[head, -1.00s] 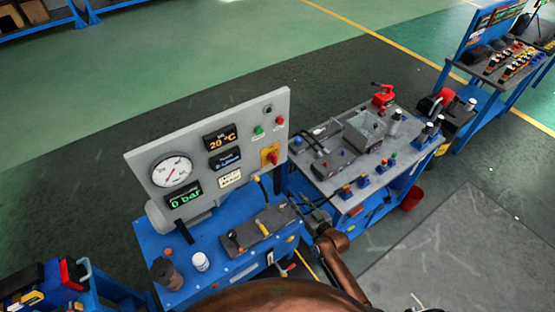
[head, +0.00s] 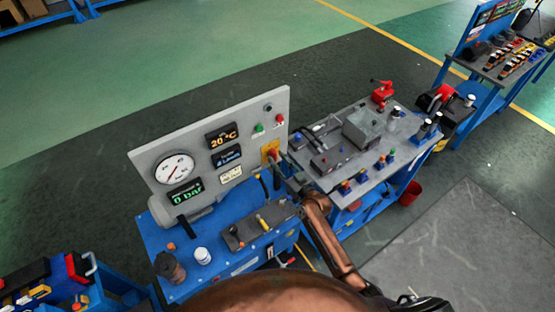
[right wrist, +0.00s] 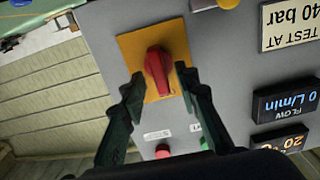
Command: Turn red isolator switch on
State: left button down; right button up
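The red isolator switch (right wrist: 159,75) is a red rotary handle on a yellow plate (right wrist: 177,38), fixed to the grey panel (head: 145,158). In the head view the switch (head: 272,153) is at the panel's right edge, partly covered by my right gripper (head: 279,176). In the right wrist view my right gripper (right wrist: 160,88) is open, with one finger on each side of the red handle. Gaps show between the fingers and the handle, and I cannot see contact. The handle lies roughly lengthwise between the fingers, slightly tilted. My left gripper is not in view.
The panel also carries a round gauge (head: 175,168), a temperature display (head: 221,137), a green button (head: 258,128) and a red button (head: 280,118). A blue bench (head: 217,262) stands below it. A second bench (head: 375,178) with fittings stands to the right.

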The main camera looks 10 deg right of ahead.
jog(key=shift+w, duration=0.1)
jog(key=shift+c, duration=0.6)
grip_shut()
jog(key=m, duration=0.3)
jog(key=shift+m, duration=0.3)
jog(key=m, duration=0.4)
jog(key=m+p, duration=0.1)
jog(key=m, duration=0.4)
jog(key=f+m, duration=0.1)
jog(key=m, duration=0.4)
jog(key=shift+w+d, duration=0.1)
jog(key=shift+d, duration=0.2)
jog(key=shift+m, duration=0.3)
